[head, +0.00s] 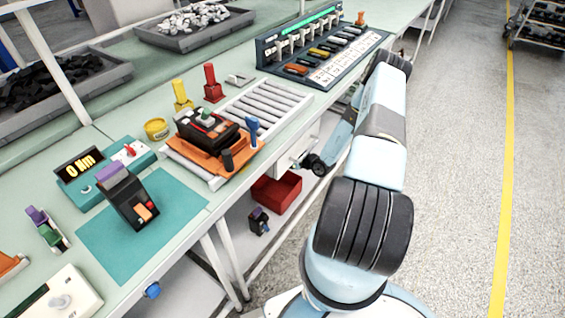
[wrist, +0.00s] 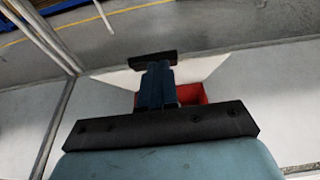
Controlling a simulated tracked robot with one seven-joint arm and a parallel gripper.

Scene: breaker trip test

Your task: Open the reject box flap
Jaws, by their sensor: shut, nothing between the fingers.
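A white box front (head: 298,150), which looks like the reject box with its flap, hangs under the bench's front edge, below the roller track. Whether the flap is closed is not clear. My gripper (head: 309,163) is low in front of this white front, close to it; I cannot tell whether they touch. In the wrist view my gripper's blue fingers (wrist: 156,84) are together with nothing between them. A dark bar (wrist: 152,60) lies just past their tips, in front of a white panel (wrist: 205,67). The fingers hide part of the panel.
A red bin (head: 277,192) sits on the shelf below the bench, with a dark device (head: 258,221) beside it; the bin's red also shows in the wrist view (wrist: 192,94). An orange tray (head: 187,160) with a breaker is on the bench. The aisle floor at right is open.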

